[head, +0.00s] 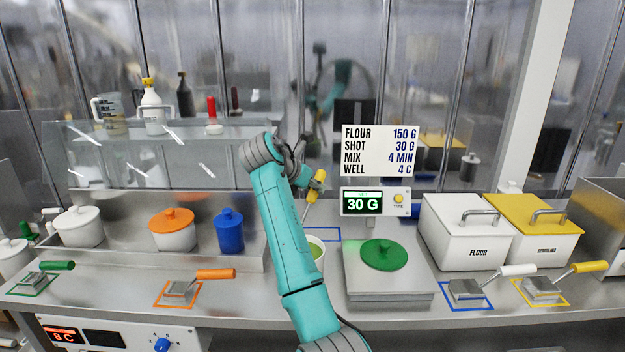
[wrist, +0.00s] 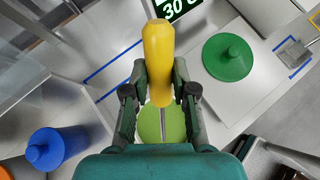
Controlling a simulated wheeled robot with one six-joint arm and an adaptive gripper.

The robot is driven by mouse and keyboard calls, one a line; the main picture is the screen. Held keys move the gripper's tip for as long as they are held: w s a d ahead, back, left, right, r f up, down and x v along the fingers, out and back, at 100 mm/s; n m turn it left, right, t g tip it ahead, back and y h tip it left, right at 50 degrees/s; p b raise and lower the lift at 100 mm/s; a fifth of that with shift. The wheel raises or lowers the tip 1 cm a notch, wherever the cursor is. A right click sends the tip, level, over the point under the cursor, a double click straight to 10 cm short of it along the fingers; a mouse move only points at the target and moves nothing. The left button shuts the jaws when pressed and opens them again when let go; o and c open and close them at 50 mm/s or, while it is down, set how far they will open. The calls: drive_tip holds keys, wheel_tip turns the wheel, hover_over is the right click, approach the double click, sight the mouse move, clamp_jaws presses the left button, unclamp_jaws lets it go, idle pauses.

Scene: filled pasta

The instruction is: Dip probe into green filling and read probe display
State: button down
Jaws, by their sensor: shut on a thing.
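My gripper (wrist: 160,98) is shut on the yellow handle of the probe (wrist: 157,55). The probe also shows in the head view (head: 317,183), tilted, with its thin metal stem pointing down and slightly left. The green filling (wrist: 160,124) lies in a pot (head: 319,265) left of the scale, partly hidden behind my arm. In the wrist view the stem overlaps the filling. I cannot tell whether the tip touches it. A red display (head: 64,335) on the front panel at lower left reads 8 C; a dark display (head: 105,338) is beside it.
The scale (head: 390,290) bears a green lid (head: 383,254), and its display (head: 362,204) reads 30 G. White bins (head: 465,235) stand at right. An orange-lidded pot (head: 172,238) and a blue pot (head: 229,235) stand at left. Several scoops lie along the front edge.

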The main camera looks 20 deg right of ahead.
wheel_tip(320, 180, down, 8)
drive_tip(key=shift+f, duration=0.25)
idle(0.6)
drive_tip(key=shift+d+r, duration=0.1)
idle(1.8)
drive_tip(key=shift+r, duration=5.25)
